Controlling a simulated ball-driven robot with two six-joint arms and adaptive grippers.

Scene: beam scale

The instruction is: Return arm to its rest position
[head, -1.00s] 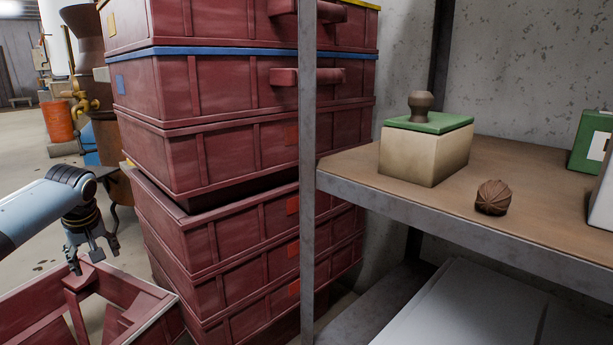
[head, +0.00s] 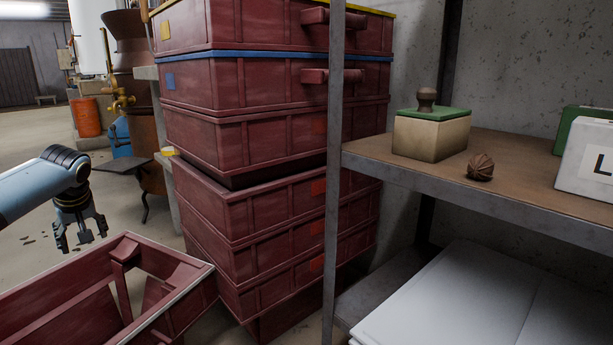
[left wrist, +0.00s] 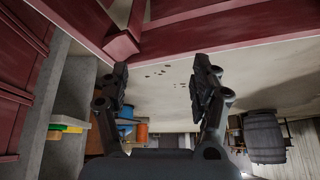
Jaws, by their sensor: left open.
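My left gripper (head: 80,240) hangs at the left of the head view, pointing down, open and empty. It is just beyond and above the rim of a red open crate (head: 165,322). In the left wrist view its two fingers (left wrist: 160,85) are spread apart with nothing between them, and the red crate's edge (left wrist: 220,30) shows at the top. My right gripper is in neither view.
Stacked red crates (head: 270,140) stand right of my left arm. A metal shelf (head: 450,180) holds a beige box with green lid (head: 430,135), a brown ball (head: 480,167) and a white box (head: 585,160). A copper still (head: 145,130) stands behind. Floor behind the gripper is open.

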